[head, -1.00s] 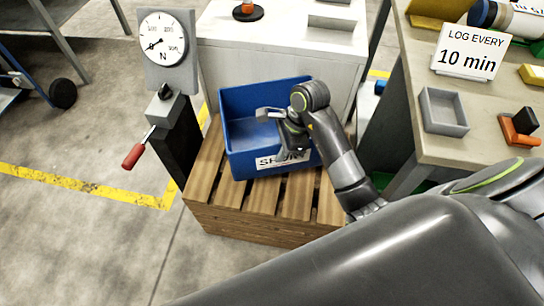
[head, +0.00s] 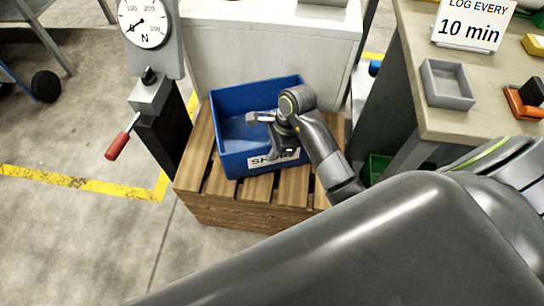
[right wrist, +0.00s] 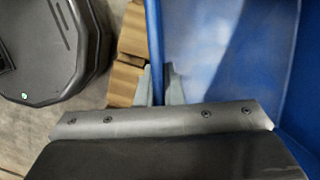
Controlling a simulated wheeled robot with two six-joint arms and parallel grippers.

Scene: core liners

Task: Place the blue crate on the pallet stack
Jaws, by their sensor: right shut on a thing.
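The blue crate (head: 235,130) is upright over the slatted top of the wooden pallet stack (head: 215,185), with bare slats along its left and near sides. It looks level and appears low on the slats; I cannot tell for sure that its base touches them. A white label marks its near side. My right gripper (head: 280,130) is shut on the crate's near wall. In the right wrist view the fingers (right wrist: 158,85) straddle the blue wall (right wrist: 155,40). The crate's right near corner is partly hidden by my arm. My left gripper is not in view.
A scale post with a dial (head: 145,22) and red-handled lever (head: 118,145) stands just left of the pallet. A white cabinet (head: 260,50) is close behind. A workbench (head: 410,70) with a grey tray (head: 447,85) is at right.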

